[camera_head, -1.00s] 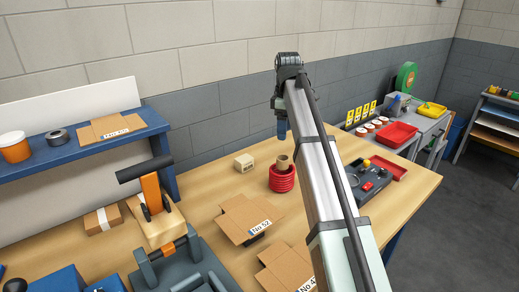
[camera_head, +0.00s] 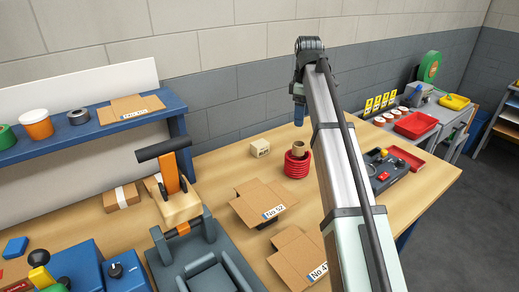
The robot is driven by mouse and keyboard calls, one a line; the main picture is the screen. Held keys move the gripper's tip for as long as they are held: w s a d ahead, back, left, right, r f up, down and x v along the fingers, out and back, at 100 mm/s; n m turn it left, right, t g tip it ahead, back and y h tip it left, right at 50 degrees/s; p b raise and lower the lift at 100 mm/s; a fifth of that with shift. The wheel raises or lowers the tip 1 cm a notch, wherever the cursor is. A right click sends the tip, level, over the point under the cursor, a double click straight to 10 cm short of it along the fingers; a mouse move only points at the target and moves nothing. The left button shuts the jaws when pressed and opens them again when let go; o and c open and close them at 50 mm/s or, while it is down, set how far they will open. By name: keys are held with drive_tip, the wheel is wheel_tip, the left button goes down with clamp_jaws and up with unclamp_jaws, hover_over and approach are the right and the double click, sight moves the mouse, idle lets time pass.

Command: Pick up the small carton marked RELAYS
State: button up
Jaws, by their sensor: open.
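A small pale carton (camera_head: 260,148) with dark print on its front sits on the wooden bench near the back wall, left of a red coil. The print is too small to read surely. My arm rises from the lower right to a dark joint at the top centre. Below that joint hangs my gripper (camera_head: 299,116), seen small and edge-on with a blue tip, partly hidden by my arm. In the picture it is above and right of the carton, apart from it, with nothing visible in it. The gap between its fingers does not show.
The red coil (camera_head: 297,167) holds a brown roll (camera_head: 299,148) close right of the carton. Flat brown cartons (camera_head: 262,202) lie in front. A grey press with an orange lever (camera_head: 171,174) and a taped carton (camera_head: 122,196) stand left. A dark tool tray (camera_head: 377,171) lies right.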

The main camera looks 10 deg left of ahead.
drive_tip(key=o, duration=0.3)
drive_tip(key=shift+o, duration=0.2)
drive_tip(key=m, duration=0.6)
hover_over(261, 144)
wheel_tip(261, 144, down, 8)
drive_tip(key=f, duration=0.8)
drive_tip(key=shift+w+f, duration=0.35)
drive_tip(key=shift+s+f, duration=0.2)
drive_tip(key=shift+f, duration=2.35)
